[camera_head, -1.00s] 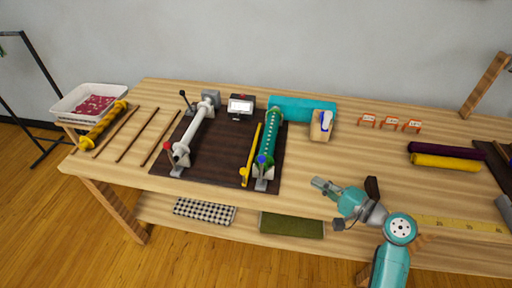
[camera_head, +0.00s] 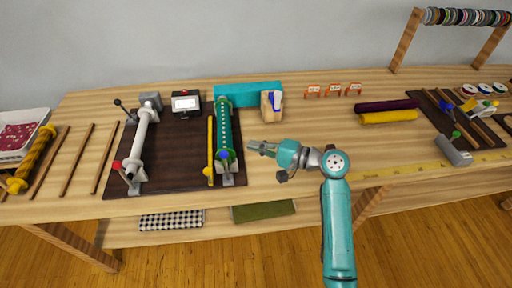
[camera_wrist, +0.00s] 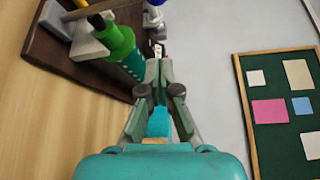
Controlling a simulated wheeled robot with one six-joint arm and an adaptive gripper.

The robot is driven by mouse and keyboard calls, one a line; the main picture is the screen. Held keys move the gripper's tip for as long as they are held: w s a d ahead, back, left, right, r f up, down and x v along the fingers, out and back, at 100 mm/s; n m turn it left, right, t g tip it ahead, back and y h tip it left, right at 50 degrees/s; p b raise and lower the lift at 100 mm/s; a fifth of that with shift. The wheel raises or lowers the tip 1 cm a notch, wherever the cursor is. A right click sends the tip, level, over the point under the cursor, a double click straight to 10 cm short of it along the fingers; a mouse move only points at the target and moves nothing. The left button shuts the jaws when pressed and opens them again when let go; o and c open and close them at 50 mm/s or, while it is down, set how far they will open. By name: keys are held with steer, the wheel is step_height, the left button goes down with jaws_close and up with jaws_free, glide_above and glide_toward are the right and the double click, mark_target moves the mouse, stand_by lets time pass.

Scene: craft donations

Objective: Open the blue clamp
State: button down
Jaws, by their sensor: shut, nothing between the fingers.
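The blue clamp (camera_head: 225,155) shows as a blue ball knob at the near end of a green patterned roll (camera_head: 224,128), above a grey metal foot. Whether its lever is up or down is hard to tell. My gripper (camera_head: 254,147) is to the right of the knob, apart from it, pointing left with its fingers together and empty. In the wrist view my fingertips (camera_wrist: 158,52) are close beside the green roll (camera_wrist: 122,48). A blue part (camera_wrist: 157,3) is cut off by the top edge there; I cannot tell which it is.
A yellow rod (camera_head: 210,152) lies left of the green roll on a dark board (camera_head: 180,160). A white roll (camera_head: 143,135) with a red-knobbed clamp (camera_head: 117,164) is farther left. A wooden block (camera_head: 272,107) stands behind my gripper.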

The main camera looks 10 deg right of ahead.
steer(key=a, duration=0.2)
steer(key=w+a, duration=0.1)
steer(key=a, duration=0.3)
steer(key=shift+w+a+f, duration=0.15)
steer(key=shift+w, duration=0.1)
steer(key=shift+s+a+r, duration=0.1)
steer(key=shift+s, duration=0.4)
steer(key=shift+s+a+r, duration=0.1)
steer(key=shift+s, duration=0.35)
steer(key=s+f+n+t+y, duration=0.1)
steer(key=s+f+n+y, duration=0.1)
steer(key=s, duration=0.7)
steer(key=shift+s+f+n, duration=0.4)
steer(key=shift+f+n, duration=0.1)
steer(key=shift+n, duration=0.6)
steer(key=shift+s+a+f, duration=0.1)
steer(key=shift+f, duration=0.05)
